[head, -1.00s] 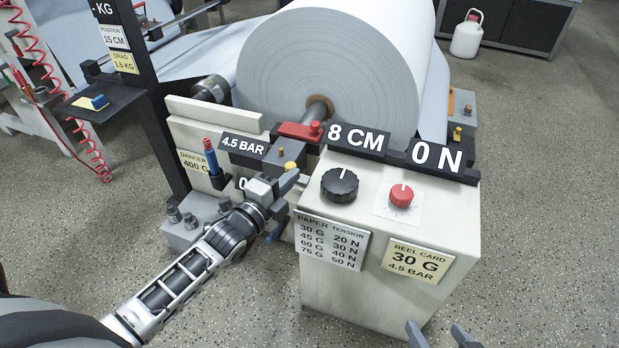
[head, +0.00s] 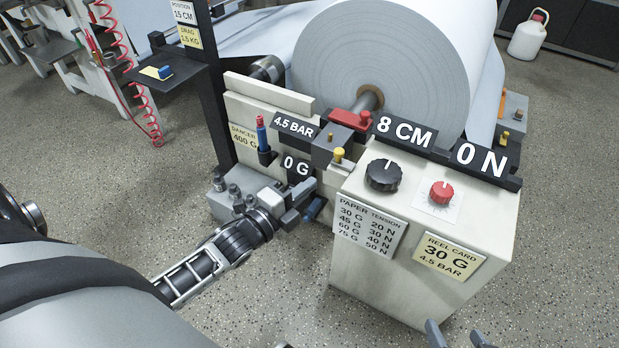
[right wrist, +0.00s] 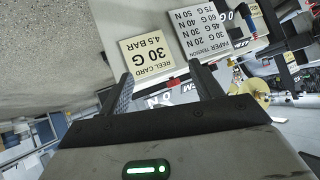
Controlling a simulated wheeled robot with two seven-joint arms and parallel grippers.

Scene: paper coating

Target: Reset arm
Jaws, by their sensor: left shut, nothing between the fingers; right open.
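My left gripper (head: 308,190) is shut and empty, at the left side of the white console (head: 350,270), below the 0 G sign (head: 298,167) and a yellow knob (head: 339,154). A blue part beside its fingers is partly hidden by them. I cannot tell whether the gripper touches anything. My right gripper (head: 460,336) shows only its fingertips at the bottom edge of the head view, in front of the console. In the right wrist view the right gripper (right wrist: 165,88) is open and empty, with the reel card (right wrist: 158,54) beyond its fingers, upside down.
A black dial (head: 384,174) and red dial (head: 441,192) sit on the console top. A large paper roll (head: 380,60) stands behind. A blue-and-red handle (head: 262,135) stands left of the 0 G sign. The floor in front is clear.

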